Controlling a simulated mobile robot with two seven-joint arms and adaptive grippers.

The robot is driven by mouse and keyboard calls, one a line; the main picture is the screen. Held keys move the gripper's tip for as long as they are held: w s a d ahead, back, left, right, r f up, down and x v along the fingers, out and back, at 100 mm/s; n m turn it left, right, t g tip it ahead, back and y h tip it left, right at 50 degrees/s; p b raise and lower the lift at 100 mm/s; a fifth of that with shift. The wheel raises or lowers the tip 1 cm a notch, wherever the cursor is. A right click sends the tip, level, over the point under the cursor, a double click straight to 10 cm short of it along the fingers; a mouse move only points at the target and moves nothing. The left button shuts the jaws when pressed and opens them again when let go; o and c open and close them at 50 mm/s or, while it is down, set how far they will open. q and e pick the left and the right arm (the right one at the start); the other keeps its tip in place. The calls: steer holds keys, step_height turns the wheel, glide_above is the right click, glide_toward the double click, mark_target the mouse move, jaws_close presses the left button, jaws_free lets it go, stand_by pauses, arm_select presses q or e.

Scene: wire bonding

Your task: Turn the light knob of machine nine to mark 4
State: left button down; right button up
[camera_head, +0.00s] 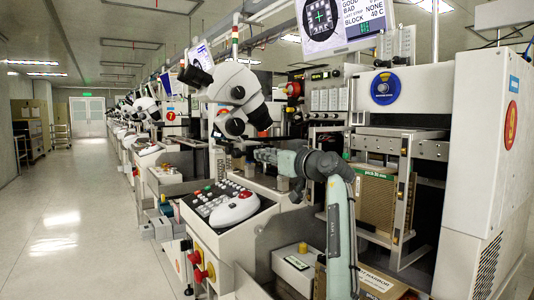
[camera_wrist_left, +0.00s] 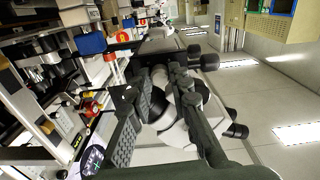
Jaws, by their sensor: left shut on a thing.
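Machine nine, marked by a red round 9 sign (camera_head: 511,125), fills the right of the head view. Its white microscope (camera_head: 238,88) with dark knobs stands in the middle. My left gripper (camera_head: 258,155) reaches leftward, below the microscope. In the left wrist view, its two dark fingers (camera_wrist_left: 158,92) close on a dark round part between them, which I take as the light knob (camera_wrist_left: 159,78). The fingers cover much of it, and no mark is readable. In the head view the knob is hidden. My right gripper is in neither view.
A sloped keypad console (camera_head: 225,203) with a white mouse-like control lies below left of the gripper. A brown magazine (camera_head: 374,195) stands in the rack at right. A screen (camera_head: 322,20) hangs above. The aisle floor (camera_head: 65,220) at left is clear.

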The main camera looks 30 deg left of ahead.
arm_select(q)
steer(key=shift+m+p, duration=2.6)
steer(key=shift+m, duration=5.1)
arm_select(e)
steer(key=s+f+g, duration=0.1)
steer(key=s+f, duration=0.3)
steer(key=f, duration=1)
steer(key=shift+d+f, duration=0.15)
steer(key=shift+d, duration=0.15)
arm_select(q)
steer(key=c, duration=1.4)
jaws_free()
steer(key=shift+d, duration=0.1)
steer(key=v, duration=1.2)
